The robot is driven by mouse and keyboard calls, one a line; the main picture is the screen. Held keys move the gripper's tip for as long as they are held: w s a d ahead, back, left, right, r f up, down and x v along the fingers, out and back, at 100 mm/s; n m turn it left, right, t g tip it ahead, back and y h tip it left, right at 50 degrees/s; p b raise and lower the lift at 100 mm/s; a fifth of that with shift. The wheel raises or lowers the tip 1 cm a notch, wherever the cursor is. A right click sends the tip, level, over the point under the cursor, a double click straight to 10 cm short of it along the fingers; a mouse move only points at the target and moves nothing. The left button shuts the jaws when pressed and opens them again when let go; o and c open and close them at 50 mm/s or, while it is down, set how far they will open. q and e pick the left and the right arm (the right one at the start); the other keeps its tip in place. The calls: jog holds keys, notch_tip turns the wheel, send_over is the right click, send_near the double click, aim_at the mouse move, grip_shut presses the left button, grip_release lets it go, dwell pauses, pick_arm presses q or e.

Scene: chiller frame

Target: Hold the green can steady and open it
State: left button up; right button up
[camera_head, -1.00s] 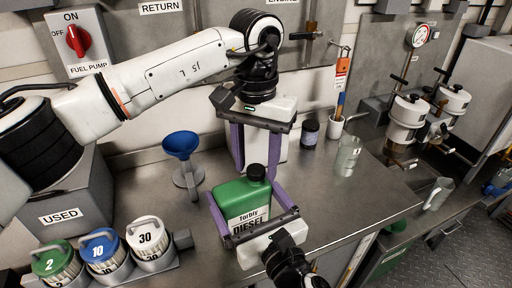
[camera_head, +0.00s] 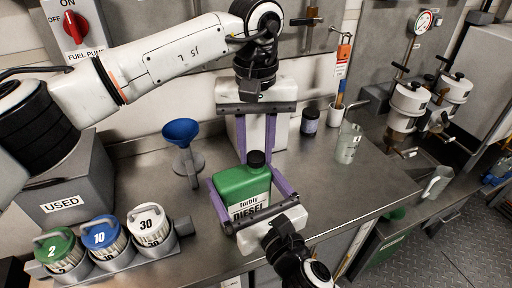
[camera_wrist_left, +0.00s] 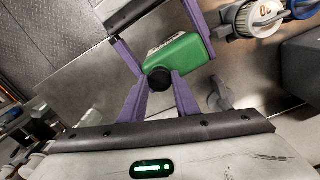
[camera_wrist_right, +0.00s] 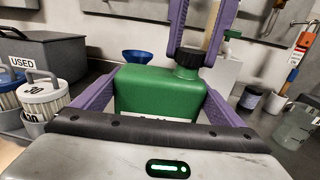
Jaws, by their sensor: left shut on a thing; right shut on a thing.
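The green can (camera_head: 240,190), labelled diesel, stands upright on the steel counter with a black cap (camera_head: 256,159) on its top. My right gripper (camera_head: 247,190) comes from the front and is shut on the can's body, one purple finger on each side, as the right wrist view (camera_wrist_right: 155,92) shows. My left gripper (camera_head: 256,157) reaches down from above. Its fingers are shut on the black cap, which also shows between the fingertips in the left wrist view (camera_wrist_left: 159,78). The cap is on the can's neck; whether it is loosened cannot be told.
A blue funnel (camera_head: 181,133) stands left of the can. Numbered canisters (camera_head: 103,250) sit in a rack at the front left, near a grey used box (camera_head: 66,190). A clear jug (camera_head: 349,143) and a dark jar (camera_head: 310,121) stand to the right.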

pick_arm(q)
jog(key=n, duration=0.6)
jog(key=shift+n, duration=0.3)
jog(key=n, duration=1.4)
jog(key=shift+n, duration=0.4)
jog(key=n, duration=1.2)
jog(key=shift+r+n, duration=0.1)
jog(key=shift+n, duration=0.2)
jog(key=n, duration=1.4)
jog(key=shift+n, duration=0.3)
